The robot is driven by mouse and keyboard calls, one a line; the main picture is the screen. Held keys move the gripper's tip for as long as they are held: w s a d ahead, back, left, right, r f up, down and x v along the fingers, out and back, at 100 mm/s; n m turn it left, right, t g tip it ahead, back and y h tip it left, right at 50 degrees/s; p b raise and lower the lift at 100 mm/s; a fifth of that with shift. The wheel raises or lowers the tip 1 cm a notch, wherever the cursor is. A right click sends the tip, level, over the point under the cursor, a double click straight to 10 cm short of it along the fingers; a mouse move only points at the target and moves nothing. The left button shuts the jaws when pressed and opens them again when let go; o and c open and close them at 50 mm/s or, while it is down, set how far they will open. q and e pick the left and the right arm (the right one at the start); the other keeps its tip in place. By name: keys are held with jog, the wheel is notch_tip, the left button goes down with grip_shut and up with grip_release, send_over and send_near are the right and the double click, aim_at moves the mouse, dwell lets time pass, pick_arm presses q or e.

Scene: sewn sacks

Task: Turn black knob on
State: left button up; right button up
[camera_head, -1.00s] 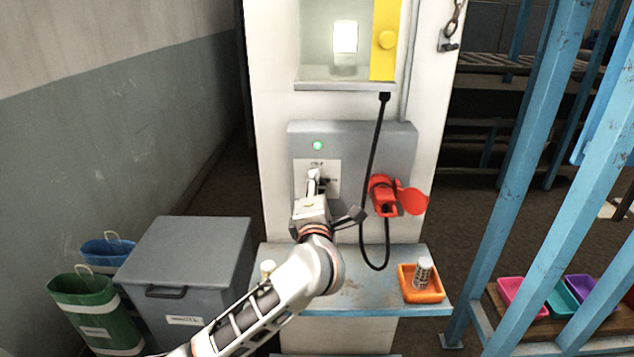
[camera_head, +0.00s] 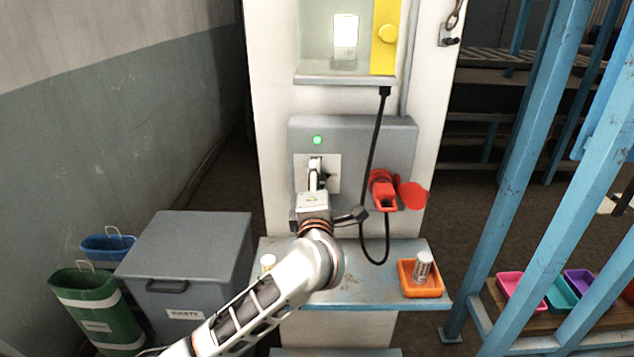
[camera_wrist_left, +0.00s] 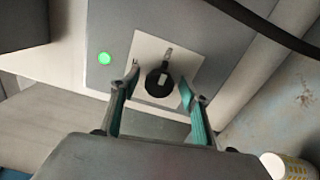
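The black knob (camera_wrist_left: 158,82) is round, with a pale mark on it, and sits on a light square plate (camera_wrist_left: 190,62) on the grey wall box (camera_head: 402,150). In the head view my left gripper (camera_head: 317,168) is in front of the plate and mostly hides the knob. In the left wrist view my left gripper (camera_wrist_left: 160,84) is open, with one finger on either side of the knob and a gap showing on both sides. I cannot tell how deep the fingertips are. A green light (camera_head: 318,140) glows on the box above the plate. My right gripper is not in view.
A red socket with an open round cover (camera_head: 413,195) and a hanging black cable (camera_head: 371,150) are right of the plate. Below is a shelf (camera_head: 350,290) with an orange tray (camera_head: 420,290). A grey bin (camera_head: 190,255) stands left.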

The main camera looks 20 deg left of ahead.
pick_arm(q)
jog(key=shift+s, duration=0.1)
jog(key=v, duration=1.2)
jog(key=shift+r, duration=0.1)
